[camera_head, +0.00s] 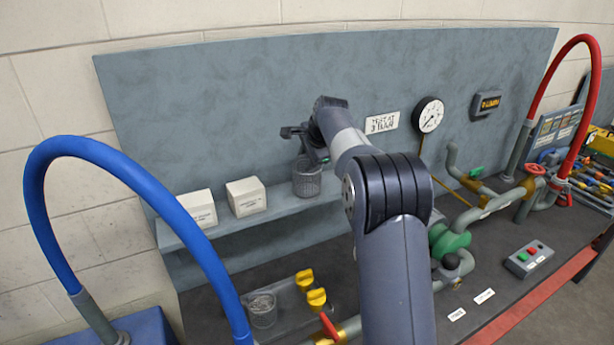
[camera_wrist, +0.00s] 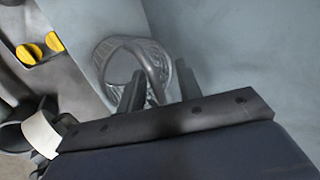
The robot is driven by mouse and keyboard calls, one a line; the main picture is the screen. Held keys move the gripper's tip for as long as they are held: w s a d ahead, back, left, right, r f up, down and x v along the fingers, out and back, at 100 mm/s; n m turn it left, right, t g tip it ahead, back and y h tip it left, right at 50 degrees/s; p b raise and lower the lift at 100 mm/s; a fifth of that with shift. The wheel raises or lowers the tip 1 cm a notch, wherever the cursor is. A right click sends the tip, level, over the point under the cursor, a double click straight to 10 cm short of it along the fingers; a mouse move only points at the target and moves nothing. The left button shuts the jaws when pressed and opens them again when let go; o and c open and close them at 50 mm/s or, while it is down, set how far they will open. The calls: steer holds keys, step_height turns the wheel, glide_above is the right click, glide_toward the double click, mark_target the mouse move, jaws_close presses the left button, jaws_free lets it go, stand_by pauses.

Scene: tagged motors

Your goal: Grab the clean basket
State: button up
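A grey wire-mesh basket (camera_head: 307,181) stands on the wall shelf, right of two white boxes. It shows large in the wrist view (camera_wrist: 103,62), with its looped handle rising toward my gripper. A second mesh basket (camera_head: 262,312) stands low on the bench near the yellow knobs, with something grey that looks to be inside it. My gripper (camera_head: 300,135) is just above the shelf basket. In the wrist view its two dark fingers (camera_wrist: 162,88) are apart, with part of the handle near the gap between them. I cannot tell whether they touch it. My arm hides the bench's middle.
White boxes (camera_head: 246,196) sit left on the shelf. A blue hose (camera_head: 120,175) arches at the front left, a red hose (camera_head: 535,95) at the right. A gauge (camera_head: 429,114) and sign (camera_head: 382,122) are on the grey back panel. Pipes and a button box (camera_head: 529,258) occupy the bench.

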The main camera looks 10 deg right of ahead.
steer(key=shift+c, duration=0.2)
jaws_close()
stand_by(0.4)
